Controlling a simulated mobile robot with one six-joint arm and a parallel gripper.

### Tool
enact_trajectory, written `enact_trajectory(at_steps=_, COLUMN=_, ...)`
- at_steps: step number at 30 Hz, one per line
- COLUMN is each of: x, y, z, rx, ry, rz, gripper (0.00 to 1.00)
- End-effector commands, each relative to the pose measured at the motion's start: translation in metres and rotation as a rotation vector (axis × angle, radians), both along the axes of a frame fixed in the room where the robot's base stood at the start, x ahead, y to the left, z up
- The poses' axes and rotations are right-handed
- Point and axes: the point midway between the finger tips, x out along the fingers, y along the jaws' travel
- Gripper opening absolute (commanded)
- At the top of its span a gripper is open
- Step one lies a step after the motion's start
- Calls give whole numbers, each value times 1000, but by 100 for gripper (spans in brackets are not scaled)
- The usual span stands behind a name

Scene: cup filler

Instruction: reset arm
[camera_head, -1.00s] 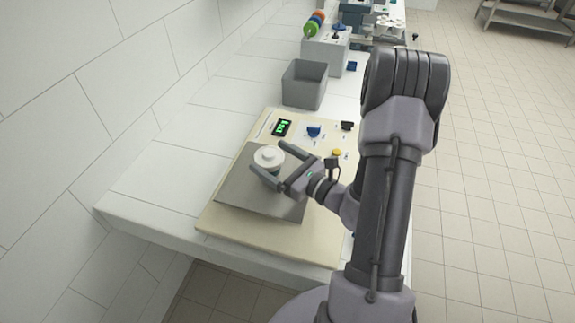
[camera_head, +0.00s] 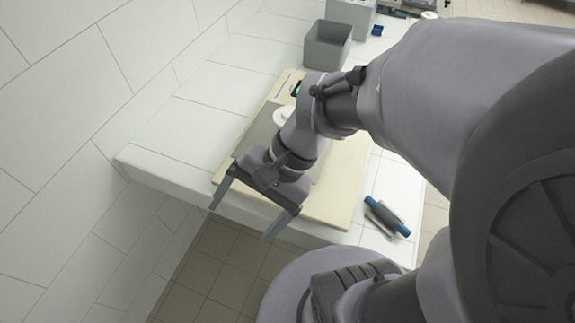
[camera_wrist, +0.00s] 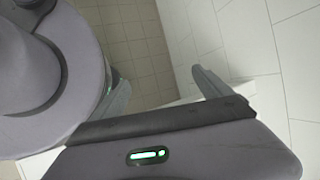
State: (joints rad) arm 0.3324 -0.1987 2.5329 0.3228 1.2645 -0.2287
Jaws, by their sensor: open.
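My gripper (camera_head: 246,210) is open and empty in the head view. Its fingers point down past the near edge of the white counter (camera_head: 160,166). A white round lidded object (camera_head: 283,115) stands on the grey plate (camera_head: 262,128) of the cream board (camera_head: 335,195), behind my wrist and apart from the fingers. My arm hides most of the plate and part of the board.
A grey open bin (camera_head: 328,45) stands on the counter behind the board. A blue-handled tool (camera_head: 388,215) lies at the counter's right. The tiled wall (camera_head: 75,75) runs along the left. Open floor (camera_head: 215,265) lies in front of the counter.

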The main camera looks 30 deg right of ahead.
Motion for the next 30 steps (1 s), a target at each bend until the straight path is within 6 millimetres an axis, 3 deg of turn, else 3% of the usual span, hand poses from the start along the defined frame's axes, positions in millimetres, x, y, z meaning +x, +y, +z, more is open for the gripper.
enact_trajectory(at_steps=1, x=-3, y=-5, z=28, rx=-179, ry=-209, rz=108, gripper=89)
enact_trajectory(at_steps=3, x=-3, y=-14, z=45, rx=-352, ry=-374, rz=208, gripper=89)
enact_trajectory(at_steps=6, x=1, y=-21, z=68, rx=-490, ry=-543, rz=277, gripper=89)
enact_trajectory(at_steps=9, x=3, y=-24, z=78, rx=-539, ry=-612, rz=298, gripper=89)
enact_trajectory(at_steps=16, x=3, y=-25, z=78, rx=-542, ry=-614, rz=297, gripper=89)
enact_trajectory(at_steps=21, x=3, y=-25, z=41, rx=-541, ry=-612, rz=297, gripper=89)
enact_trajectory(at_steps=30, x=3, y=-25, z=49, rx=-540, ry=-613, rz=297, gripper=89)
